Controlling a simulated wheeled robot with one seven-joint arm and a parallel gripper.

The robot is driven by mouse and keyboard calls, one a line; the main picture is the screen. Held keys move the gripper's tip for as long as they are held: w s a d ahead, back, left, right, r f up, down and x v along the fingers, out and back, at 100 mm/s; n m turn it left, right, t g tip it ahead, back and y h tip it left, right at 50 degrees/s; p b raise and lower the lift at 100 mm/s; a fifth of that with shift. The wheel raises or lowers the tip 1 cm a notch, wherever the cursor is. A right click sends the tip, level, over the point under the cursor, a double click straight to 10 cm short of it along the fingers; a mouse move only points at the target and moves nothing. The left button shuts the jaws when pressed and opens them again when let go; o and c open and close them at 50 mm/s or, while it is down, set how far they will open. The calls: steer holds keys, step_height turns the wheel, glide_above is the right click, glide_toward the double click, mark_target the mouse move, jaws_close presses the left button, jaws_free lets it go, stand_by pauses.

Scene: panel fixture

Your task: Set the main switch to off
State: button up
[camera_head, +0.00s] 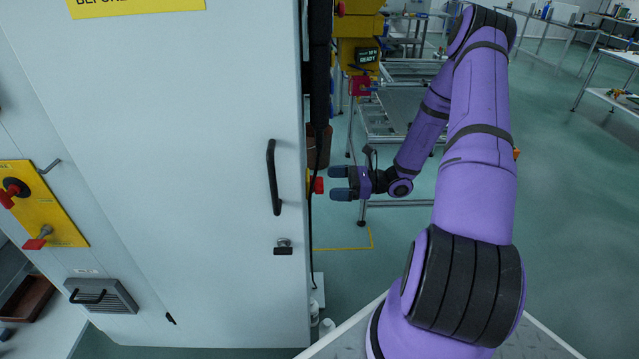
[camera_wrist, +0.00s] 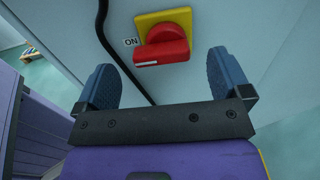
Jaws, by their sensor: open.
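The main switch is a red rotary handle (camera_wrist: 163,47) on a yellow plate (camera_wrist: 165,18), fixed to a pale grey panel. In the wrist view an "ON" label (camera_wrist: 131,42) sits at the plate's left edge, and the white mark on the handle lies at its lower left. In the head view the red handle (camera_head: 318,185) juts out at the cabinet's right side. My gripper (camera_wrist: 165,78) is open, its two blue-grey fingers apart on either side below the handle. It also shows in the head view (camera_head: 340,183), close to the handle. No contact is visible.
A black cable (camera_wrist: 115,55) runs down the panel left of the switch. The cabinet door has a black handle (camera_head: 273,178). Another yellow plate (camera_head: 45,205) with red-handled parts is at far left.

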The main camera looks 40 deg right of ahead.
mark_target(320, 183)
steer(key=shift+x, duration=2.3)
steer(key=c, duration=0.9)
